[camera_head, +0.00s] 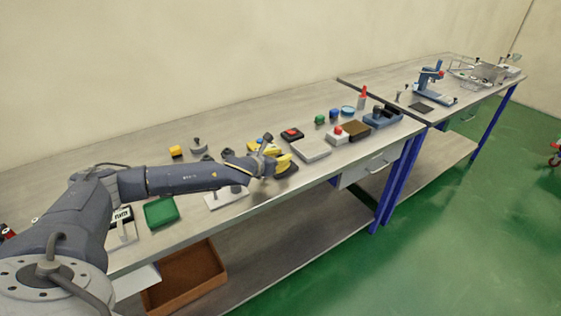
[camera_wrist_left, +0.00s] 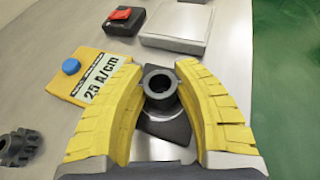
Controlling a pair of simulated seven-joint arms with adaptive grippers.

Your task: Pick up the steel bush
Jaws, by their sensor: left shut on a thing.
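The steel bush (camera_wrist_left: 160,84), a dark grey ring with a round bore, shows in the left wrist view between the yellow fingers of my left gripper (camera_wrist_left: 158,72). The gripper is shut on it, near the fingertips. A dark block (camera_wrist_left: 166,130) lies below the bush; I cannot tell whether they touch. In the head view my left gripper (camera_head: 281,161) is low over the bench near its front edge, and the bush cannot be made out there. My right gripper is not in view.
A yellow box (camera_wrist_left: 86,77) with a blue knob stands just left of the fingers. A black box with a red top (camera_wrist_left: 124,20) and a grey plate (camera_wrist_left: 177,27) lie beyond. A dark ribbed knob (camera_wrist_left: 18,147) lies lower left. The bench's front edge is close on the right.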

